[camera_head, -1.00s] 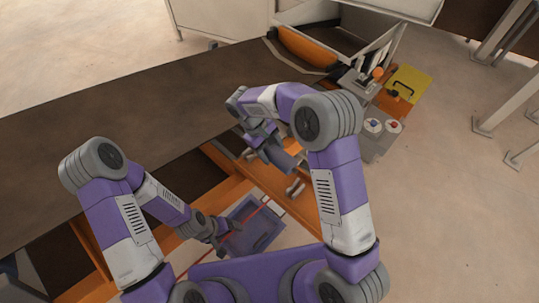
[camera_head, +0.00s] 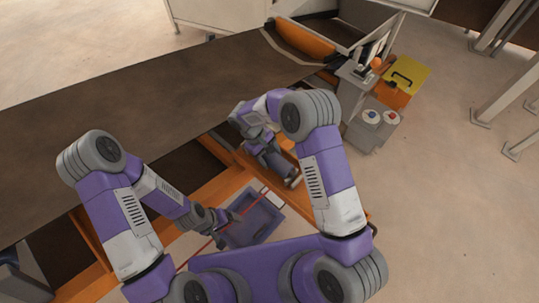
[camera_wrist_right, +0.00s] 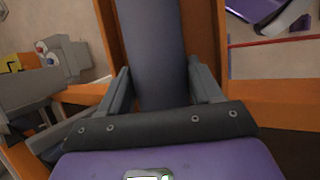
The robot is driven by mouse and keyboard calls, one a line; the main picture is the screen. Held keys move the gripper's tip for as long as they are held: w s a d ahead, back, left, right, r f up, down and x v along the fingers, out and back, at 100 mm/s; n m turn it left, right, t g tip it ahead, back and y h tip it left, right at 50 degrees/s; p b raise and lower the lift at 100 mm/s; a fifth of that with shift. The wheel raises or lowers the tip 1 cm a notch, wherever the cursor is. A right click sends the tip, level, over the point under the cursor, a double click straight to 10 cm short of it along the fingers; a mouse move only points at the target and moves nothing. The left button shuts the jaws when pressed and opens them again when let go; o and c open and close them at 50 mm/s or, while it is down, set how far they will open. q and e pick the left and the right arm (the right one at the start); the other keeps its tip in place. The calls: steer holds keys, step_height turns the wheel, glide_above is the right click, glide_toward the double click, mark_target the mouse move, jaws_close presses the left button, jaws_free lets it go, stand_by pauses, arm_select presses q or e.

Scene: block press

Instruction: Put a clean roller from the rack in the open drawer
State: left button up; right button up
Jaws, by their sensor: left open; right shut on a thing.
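My right gripper (camera_head: 262,142) is shut on a dark grey-blue roller (camera_head: 274,160). In the right wrist view the roller (camera_wrist_right: 154,50) runs straight out between the two fingers (camera_wrist_right: 157,88). It is over the orange frame beside the conveyor belt, its far end close to small grey fittings on that frame; I cannot tell whether they touch. A blue-purple open-topped tray (camera_head: 268,222), perhaps the drawer, lies below the frame. My left gripper (camera_head: 230,225) is open at the tray's left side. I cannot make out a rack for certain.
The wide dark belt (camera_head: 150,100) fills the left and middle. Orange beams (camera_head: 180,245) run along its near side. A control box with knobs (camera_head: 373,125) and a yellow-lidded orange box (camera_head: 405,75) stand at the right.

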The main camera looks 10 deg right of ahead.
steer(key=shift+f+b, duration=0.55)
steer(key=shift+f, duration=0.05)
steer(key=o, duration=1.5)
steer(key=shift+o, duration=0.2)
steer(key=shift+r, duration=0.1)
steer(key=shift+r+p, duration=0.6)
steer(key=shift+p, duration=0.05)
steer(key=v, duration=1.2)
steer(key=shift+f, duration=0.1)
